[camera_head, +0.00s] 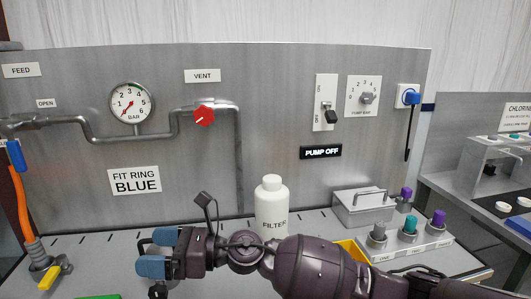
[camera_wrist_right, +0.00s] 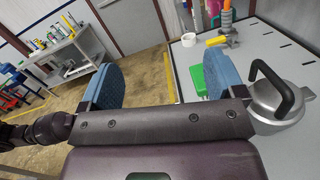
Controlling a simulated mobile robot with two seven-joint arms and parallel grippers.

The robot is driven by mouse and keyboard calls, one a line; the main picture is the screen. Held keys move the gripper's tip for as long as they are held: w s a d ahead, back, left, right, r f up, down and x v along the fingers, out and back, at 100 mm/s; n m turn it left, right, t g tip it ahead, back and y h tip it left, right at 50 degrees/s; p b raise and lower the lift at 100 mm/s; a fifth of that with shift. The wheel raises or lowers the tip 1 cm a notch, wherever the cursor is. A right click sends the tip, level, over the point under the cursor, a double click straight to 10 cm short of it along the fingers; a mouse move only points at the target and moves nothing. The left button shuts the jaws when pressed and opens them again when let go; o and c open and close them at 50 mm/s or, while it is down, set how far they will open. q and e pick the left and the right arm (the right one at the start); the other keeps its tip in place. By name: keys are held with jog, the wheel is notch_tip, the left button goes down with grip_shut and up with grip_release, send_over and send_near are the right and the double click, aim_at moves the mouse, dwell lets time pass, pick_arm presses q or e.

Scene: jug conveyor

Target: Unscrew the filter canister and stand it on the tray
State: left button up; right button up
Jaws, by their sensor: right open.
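The white filter canister (camera_head: 271,205), labelled FILTER, stands upright on the bench against the back panel; my right arm hides its foot. My right gripper (camera_head: 153,252) is left of the canister, pointing left, with its blue fingers apart and nothing between them. In the right wrist view, the fingers (camera_wrist_right: 165,82) are also wide apart and empty. A grey round lid with a black handle (camera_wrist_right: 282,100) is just right of them. A yellow edge (camera_head: 352,250) shows behind my arm and a green one (camera_head: 97,296) at the bottom; I cannot tell which is the tray. My left gripper is not in view.
The back panel carries a gauge (camera_head: 131,103), a pipe and a red vent knob (camera_head: 204,115). An orange hose (camera_head: 24,205) and yellow lever (camera_head: 54,276) are at left. A metal box (camera_head: 362,207) and several coloured knobs (camera_head: 410,224) are at right.

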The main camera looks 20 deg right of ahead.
jog(key=w+d+f+n+g+h, duration=0.25)
jog(key=n+g+h, duration=0.2)
jog(key=n, duration=0.45)
jog(key=n+t+h, duration=0.2)
jog(key=n+h, duration=0.3)
jog(key=h, duration=1.2)
send_near(272, 179)
jog(key=p+x, duration=0.1)
jog(key=x, duration=0.7)
jog(key=shift+a, duration=0.1)
jog(key=shift+x, duration=1)
jog(key=shift+w, duration=0.1)
jog(key=c, duration=1.4)
jog(key=shift+o, duration=0.2)
jog(key=n+t+y, duration=0.1)
jog(key=n, duration=0.3)
jog(key=shift+r+p, duration=0.1)
jog(key=shift+p, duration=0.3)
